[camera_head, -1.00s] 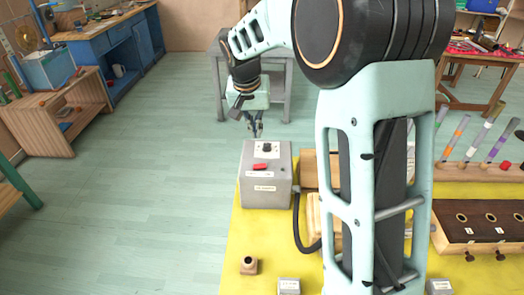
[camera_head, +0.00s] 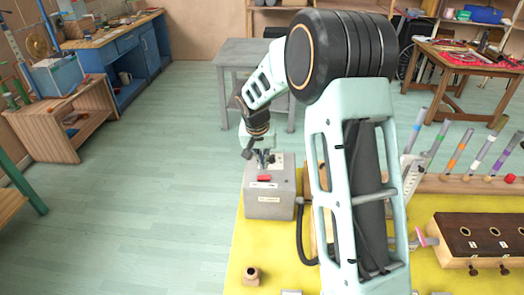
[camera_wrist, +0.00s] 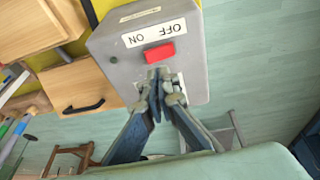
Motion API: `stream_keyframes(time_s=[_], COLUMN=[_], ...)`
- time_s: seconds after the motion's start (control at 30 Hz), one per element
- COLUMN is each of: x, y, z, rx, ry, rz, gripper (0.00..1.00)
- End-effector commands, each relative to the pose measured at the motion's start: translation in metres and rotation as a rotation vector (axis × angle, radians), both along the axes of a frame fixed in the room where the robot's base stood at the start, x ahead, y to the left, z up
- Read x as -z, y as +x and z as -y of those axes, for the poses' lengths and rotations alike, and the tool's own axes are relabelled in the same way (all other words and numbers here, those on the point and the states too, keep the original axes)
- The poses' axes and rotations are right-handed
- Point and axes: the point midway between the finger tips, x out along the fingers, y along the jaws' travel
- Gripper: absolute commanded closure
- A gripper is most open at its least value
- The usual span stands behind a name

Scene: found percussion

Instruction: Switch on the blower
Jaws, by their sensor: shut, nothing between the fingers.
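The blower is a grey box (camera_head: 269,203) on the yellow-topped table. A red switch (camera_head: 264,178) sits on its top; it also shows in the wrist view (camera_wrist: 160,53). My gripper (camera_head: 265,167) is low over the box top, just behind the red switch. In the wrist view my fingertips (camera_wrist: 163,76) are together and empty, close beside the switch; I cannot tell whether they touch it. They hide the black knob and part of its pale plate (camera_wrist: 180,80).
A small wooden piece (camera_head: 252,276) stands near the front. A dark-topped wooden box (camera_head: 482,235) and a rack of coloured tubes (camera_head: 465,184) are to the right. Floor left of the table is clear.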

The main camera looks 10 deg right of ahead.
Motion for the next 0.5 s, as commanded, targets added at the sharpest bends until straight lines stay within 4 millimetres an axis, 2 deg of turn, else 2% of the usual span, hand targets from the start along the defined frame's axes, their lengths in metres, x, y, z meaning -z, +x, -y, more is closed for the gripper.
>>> stream_keyframes(time_s=[0.1,0.2,0.5], x=[0.018,0.028,0.037], y=[-0.003,-0.002,-0.002], z=[0.004,0.007,0.008], rx=[0.001,0.000,0.001], ry=[-0.001,-0.002,-0.001], rz=[-0.004,-0.002,0.000], gripper=[1.00,1.00,1.00])
